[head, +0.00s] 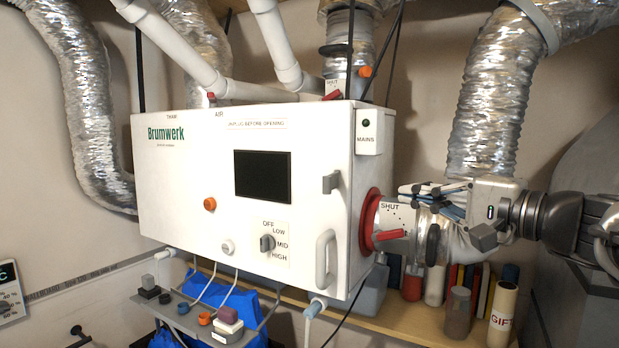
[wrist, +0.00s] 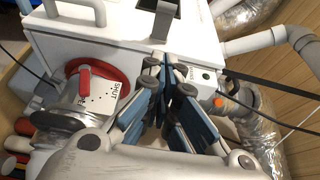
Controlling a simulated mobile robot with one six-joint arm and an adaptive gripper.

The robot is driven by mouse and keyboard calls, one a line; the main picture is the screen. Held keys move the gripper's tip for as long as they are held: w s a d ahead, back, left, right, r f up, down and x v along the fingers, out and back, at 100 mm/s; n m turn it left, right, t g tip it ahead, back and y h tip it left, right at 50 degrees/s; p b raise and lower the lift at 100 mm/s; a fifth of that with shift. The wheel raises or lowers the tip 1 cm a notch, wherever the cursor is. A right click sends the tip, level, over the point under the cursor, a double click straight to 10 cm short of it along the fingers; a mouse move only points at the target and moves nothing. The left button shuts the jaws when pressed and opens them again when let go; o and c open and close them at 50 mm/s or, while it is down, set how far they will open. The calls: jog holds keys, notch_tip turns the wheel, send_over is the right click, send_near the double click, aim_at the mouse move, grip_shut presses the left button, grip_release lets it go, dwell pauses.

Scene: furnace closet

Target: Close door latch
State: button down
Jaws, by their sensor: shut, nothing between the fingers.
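The white furnace box (head: 200,190) labelled Brumwerk has a grey latch (head: 331,182) high on the right edge of its front door, above a pale bar handle (head: 325,258). The door looks nearly flush; I cannot tell if the latch is engaged. In the wrist view the latch (wrist: 162,12) shows beyond the fingertips and the handle (wrist: 90,10) at upper left. My gripper (head: 408,188) is shut and empty, to the right of the box's side face and apart from the latch. Its blue-and-grey fingers (wrist: 170,78) point toward the box in the wrist view.
A red ring and lever (head: 372,235) marked SHUT sit on the side duct just below my gripper. The mains panel (head: 369,131) is above it. Silver ducts (head: 487,95) hang behind. A shelf (head: 400,318) with bottles lies below. Space before the door is clear.

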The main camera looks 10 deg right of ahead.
jog(key=p, duration=0.2)
send_near(333, 182)
jog(key=w+d, duration=0.1)
jog(key=w, duration=0.1)
jog(key=a, duration=0.1)
jog(key=w+a, duration=0.1)
jog(key=a, duration=0.1)
jog(key=shift+w+a, duration=0.3)
jog(key=shift+w, duration=0.05)
jog(key=shift+s+a+f+m+t+h+b, duration=0.1)
jog(key=shift+a+m+t+h+b, duration=0.2)
jog(key=shift+h+b, duration=0.1)
jog(key=shift+a+h+b, duration=0.15)
jog(key=shift+h+b, duration=0.15)
